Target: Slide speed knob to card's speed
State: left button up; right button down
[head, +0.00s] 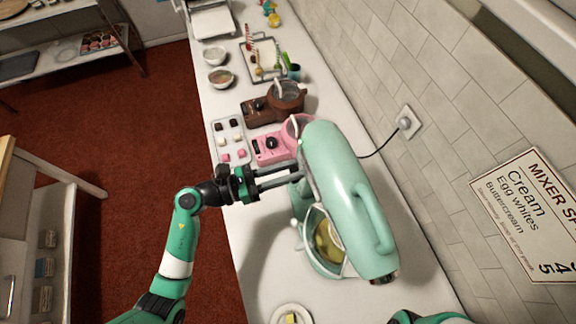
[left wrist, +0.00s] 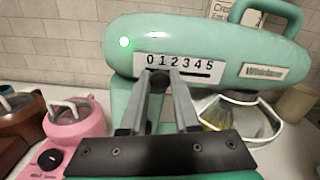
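The mint-green mixer (head: 345,190) stands on the counter with a yellowish mix (head: 327,240) in its bowl. Its side has a 0 to 5 speed scale (left wrist: 180,64), a slot and a lit green lamp (left wrist: 125,42). The dark speed knob (left wrist: 158,80) sits low on the scale, near 1, between my left gripper's fingertips (left wrist: 160,74). Whether the fingers press it is unclear. My left gripper (head: 298,176) reaches the mixer from the left in the head view. The speed card (head: 530,210) on the wall lists Cream, Egg whites and Buttercream; a 4 and a 5 show, their rows unclear. My right gripper is out of view.
A pink mixer (head: 272,147) and a brown mixer (head: 262,107) stand beyond the mint one. A tray of small blocks (head: 228,128) lies beside them. A plate (head: 291,312) with a yellow piece is at the near end. A cord runs to the wall outlet (head: 404,122).

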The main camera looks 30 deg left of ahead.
pick_arm(q)
jog(key=o, duration=0.4)
jog(key=shift+a, duration=0.1)
jog(key=v, duration=1.1)
jog(key=shift+s+a+b, duration=0.15)
jog(key=shift+s+b, duration=0.05)
jog(key=shift+b, duration=0.25)
